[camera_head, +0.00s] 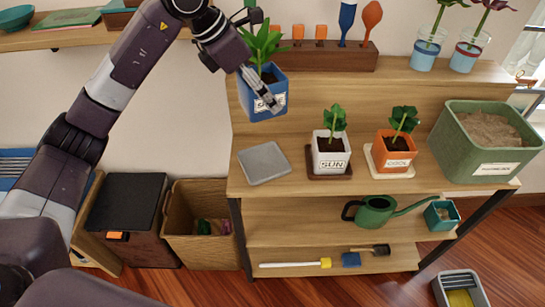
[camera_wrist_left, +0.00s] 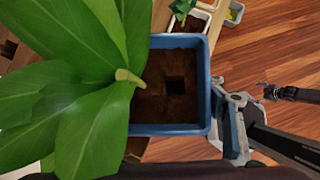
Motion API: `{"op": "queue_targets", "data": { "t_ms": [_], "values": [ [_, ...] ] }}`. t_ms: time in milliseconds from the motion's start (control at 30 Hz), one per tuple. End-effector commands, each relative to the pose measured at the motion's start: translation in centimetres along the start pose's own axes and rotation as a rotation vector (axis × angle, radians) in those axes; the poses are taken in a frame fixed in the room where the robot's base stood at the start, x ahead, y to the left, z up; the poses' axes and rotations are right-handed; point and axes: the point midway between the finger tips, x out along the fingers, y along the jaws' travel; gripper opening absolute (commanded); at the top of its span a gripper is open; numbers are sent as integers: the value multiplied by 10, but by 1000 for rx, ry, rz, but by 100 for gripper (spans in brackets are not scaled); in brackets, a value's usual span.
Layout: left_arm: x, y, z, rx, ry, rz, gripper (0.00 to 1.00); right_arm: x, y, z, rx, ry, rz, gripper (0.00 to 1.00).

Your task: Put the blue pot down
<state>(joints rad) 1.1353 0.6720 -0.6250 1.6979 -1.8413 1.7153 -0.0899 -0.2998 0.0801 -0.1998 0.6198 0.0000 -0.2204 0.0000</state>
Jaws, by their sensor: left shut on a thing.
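My left gripper (camera_head: 270,98) is shut on the blue pot (camera_head: 255,102), with a finger across its front. The blue pot has a white label, partly hidden by the finger, and a leafy green plant (camera_head: 262,45). It appears held above the shelf top, behind an empty grey square saucer (camera_head: 264,163). In the left wrist view, the blue pot (camera_wrist_left: 205,85) shows from above with dark soil, and the left gripper (camera_wrist_left: 232,122) is at its right wall. What looks like my right gripper (camera_wrist_left: 268,91) is small at the right of that view.
A white pot (camera_head: 330,160) labelled SUN and an orange pot (camera_head: 395,153) stand on saucers right of the grey one. A green bin (camera_head: 485,145) of soil is at the right end. A wooden tool rack (camera_head: 320,57) stands behind. A watering can (camera_head: 376,212) is below.

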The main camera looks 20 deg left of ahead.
Motion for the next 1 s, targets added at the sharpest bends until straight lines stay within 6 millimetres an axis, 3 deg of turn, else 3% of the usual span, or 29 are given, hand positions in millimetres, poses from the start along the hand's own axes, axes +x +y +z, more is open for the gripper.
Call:
{"op": "queue_targets", "data": {
  "t_ms": [600,1000],
  "values": [
    [118,0,-68,-7,1,0,23,-15,0,-1,0,0,0,82],
    [150,0,-87,-6,0,-1,23,-19,0,-2,0,0,0,82]
  ]
}}
